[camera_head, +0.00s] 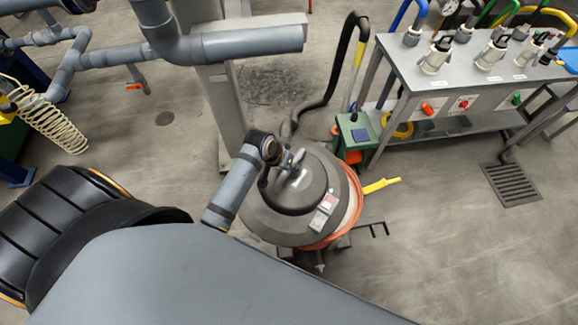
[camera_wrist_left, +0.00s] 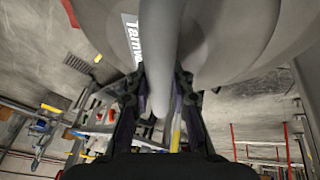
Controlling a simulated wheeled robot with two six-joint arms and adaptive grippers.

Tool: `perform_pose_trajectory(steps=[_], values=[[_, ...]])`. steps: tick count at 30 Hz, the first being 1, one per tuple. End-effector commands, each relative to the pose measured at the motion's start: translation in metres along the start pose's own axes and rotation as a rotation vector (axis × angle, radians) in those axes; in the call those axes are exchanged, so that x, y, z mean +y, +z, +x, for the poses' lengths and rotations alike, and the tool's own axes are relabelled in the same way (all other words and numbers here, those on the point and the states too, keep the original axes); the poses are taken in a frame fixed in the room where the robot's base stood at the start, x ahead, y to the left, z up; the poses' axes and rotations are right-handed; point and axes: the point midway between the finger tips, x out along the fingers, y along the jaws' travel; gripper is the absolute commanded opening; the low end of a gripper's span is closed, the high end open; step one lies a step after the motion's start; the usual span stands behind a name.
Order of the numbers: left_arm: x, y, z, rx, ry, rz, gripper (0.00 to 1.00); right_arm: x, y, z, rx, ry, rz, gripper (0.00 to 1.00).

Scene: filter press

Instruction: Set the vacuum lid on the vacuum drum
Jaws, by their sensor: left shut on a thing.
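The vacuum lid (camera_head: 262,222) is a dark grey dome with a raised middle, a handle and small labels. It covers most of the vacuum drum from above in the head view. Of the drum itself little shows, and I cannot tell whether the lid touches it or hangs just above. My left gripper (camera_head: 290,164) is shut on the lid's handle, over the dome's upper part. In the left wrist view the grey handle (camera_wrist_left: 160,60) runs between the fingers (camera_wrist_left: 158,105), with the pale lid and its lettering behind. My right gripper is not in view.
An orange cord (camera_head: 350,215) rings the drum's right side, with a yellow piece (camera_head: 381,185) sticking out. A green box (camera_head: 355,132) stands behind right, near a metal bench (camera_head: 455,75) with valves. A grey post and pipes (camera_head: 250,45) rise behind. Floor at front right is clear.

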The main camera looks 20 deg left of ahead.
Motion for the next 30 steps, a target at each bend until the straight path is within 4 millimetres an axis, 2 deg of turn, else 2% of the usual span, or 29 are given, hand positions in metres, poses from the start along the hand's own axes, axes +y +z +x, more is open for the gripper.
perform_pose_trajectory(steps=[7, 13, 21, 30], values=[[0.009, -0.024, 0.041, -0.038, 0.105, 0.207, 0.00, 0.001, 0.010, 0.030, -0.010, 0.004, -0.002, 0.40], [0.026, -0.050, 0.070, -0.102, 0.230, 0.462, 0.00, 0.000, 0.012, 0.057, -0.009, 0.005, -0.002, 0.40], [0.046, -0.072, 0.079, -0.169, 0.341, 0.697, 0.00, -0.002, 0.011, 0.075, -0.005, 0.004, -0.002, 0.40], [0.050, -0.075, 0.079, -0.184, 0.361, 0.741, 0.00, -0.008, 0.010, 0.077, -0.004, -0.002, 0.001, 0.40]])
